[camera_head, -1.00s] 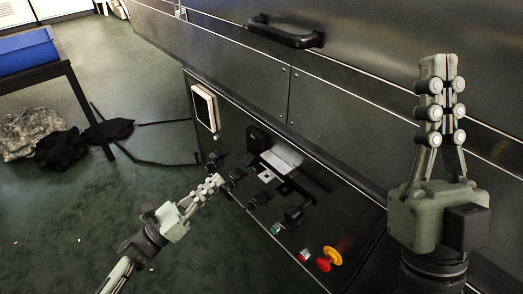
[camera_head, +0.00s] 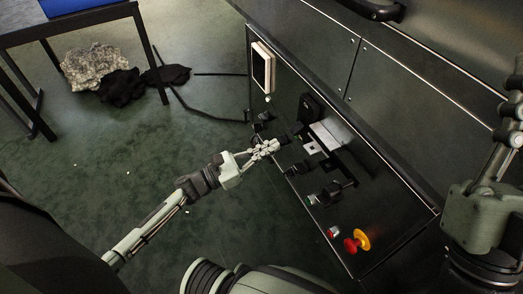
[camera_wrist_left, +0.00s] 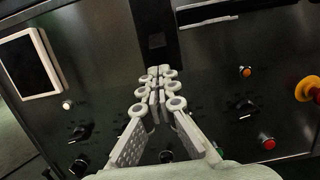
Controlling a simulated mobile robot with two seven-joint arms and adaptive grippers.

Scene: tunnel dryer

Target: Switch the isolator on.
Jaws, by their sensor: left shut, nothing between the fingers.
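The dark control panel (camera_head: 385,215) slopes across the middle of the head view. I cannot tell which control is the isolator. A black upright housing (camera_head: 309,109) stands beside a pale metal plate (camera_head: 330,135). My left gripper (camera_head: 274,146) is shut and empty over the panel's front edge, and its fingers (camera_wrist_left: 158,78) hide part of the panel. My right gripper (camera_head: 516,105) is cut off by the right edge.
A red and yellow emergency stop (camera_head: 357,241) sits at the panel's near end. A white-framed screen (camera_head: 263,67) is at the far end. A black door handle (camera_head: 373,8) sticks out above. A table (camera_head: 75,20) and dark clothing (camera_head: 122,88) are at upper left.

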